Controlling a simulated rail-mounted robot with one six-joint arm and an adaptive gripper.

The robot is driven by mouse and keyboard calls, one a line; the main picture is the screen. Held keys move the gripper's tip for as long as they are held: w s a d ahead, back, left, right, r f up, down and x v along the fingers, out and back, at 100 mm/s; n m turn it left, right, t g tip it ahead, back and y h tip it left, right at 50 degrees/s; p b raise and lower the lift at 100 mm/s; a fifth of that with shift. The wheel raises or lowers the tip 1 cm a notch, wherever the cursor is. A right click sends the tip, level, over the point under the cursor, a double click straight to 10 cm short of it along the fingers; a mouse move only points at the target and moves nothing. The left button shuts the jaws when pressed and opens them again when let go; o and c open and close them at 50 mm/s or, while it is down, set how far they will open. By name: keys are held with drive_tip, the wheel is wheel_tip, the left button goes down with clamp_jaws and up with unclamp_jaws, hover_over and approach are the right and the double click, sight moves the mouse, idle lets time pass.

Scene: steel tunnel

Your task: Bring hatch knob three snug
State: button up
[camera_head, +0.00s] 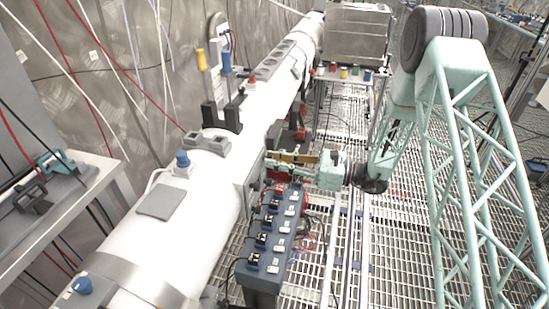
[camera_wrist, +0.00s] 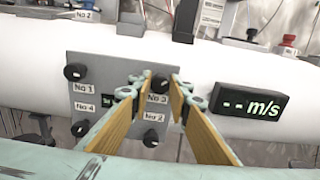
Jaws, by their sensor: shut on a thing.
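The grey hatch panel (camera_wrist: 110,65) sits on the white pipe in the wrist view, with a black knob near each corner. Hatch knob three (camera_wrist: 160,84) is at the upper right, beside its "No 3" label. My gripper (camera_wrist: 164,80) is shut on this knob, with its yellow-padded fingers on either side. Knob one (camera_wrist: 75,72) is at the upper left, knob four (camera_wrist: 80,129) at the lower left and knob two (camera_wrist: 150,138) at the lower right. In the head view my gripper (camera_head: 276,166) reaches the pipe's right side; the knobs are hidden there.
A black display reading "-- m/s" (camera_wrist: 250,104) is just right of the panel. A dark box with several switches (camera_head: 268,240) stands below my gripper in the head view. The white pipe (camera_head: 215,185) runs along the left, with clamps and yellow and blue handles on top.

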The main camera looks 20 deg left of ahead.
drive_tip(key=shift+m+p, duration=2.4)
drive_tip(key=shift+m, duration=2.3)
drive_tip(key=o, duration=0.9)
drive_tip(key=shift+c, duration=0.2)
drive_tip(key=shift+d, duration=0.2)
drive_tip(key=d, duration=1.1)
drive_tip(key=shift+w+d, duration=0.25)
drive_tip(key=shift+d, duration=0.05)
